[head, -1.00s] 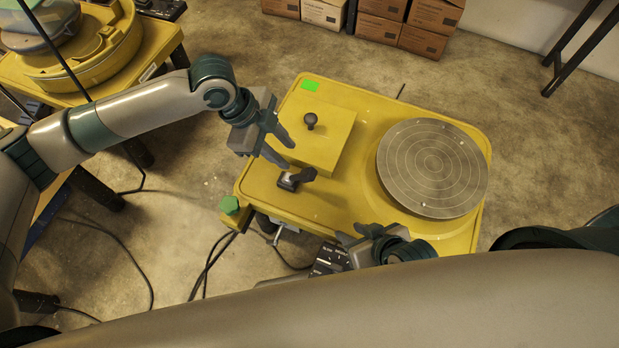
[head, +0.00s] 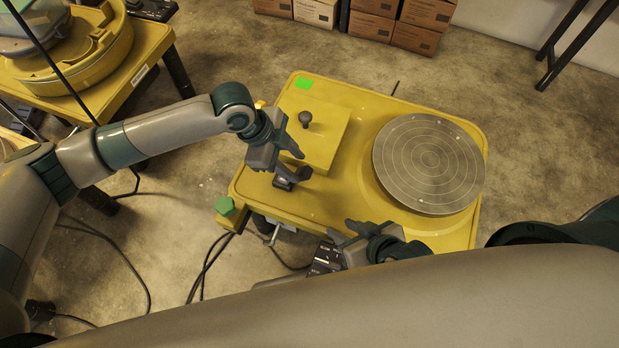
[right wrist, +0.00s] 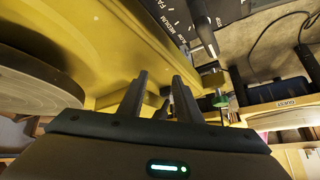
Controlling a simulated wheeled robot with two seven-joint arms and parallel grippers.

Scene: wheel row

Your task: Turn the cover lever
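A square yellow cover (head: 326,130) with a dark round knob (head: 305,119) lies on the yellow wheel table (head: 330,205). A small dark lever (head: 287,184) sits on the table at the cover's near left edge. My left gripper (head: 296,162) is open at that edge. Its nearer finger overlaps the lever in the head view, and I cannot tell whether they touch. My right gripper (head: 342,231) is at the table's near edge, away from the lever. In the right wrist view its two fingers (right wrist: 158,95) stand apart with nothing between them.
A round grey wheel head (head: 428,164) fills the table's right side. A control box with printed labels (head: 326,258) is at the near edge, beside my right gripper. A green piece (head: 225,206) is at the left corner. Cables lie on the floor.

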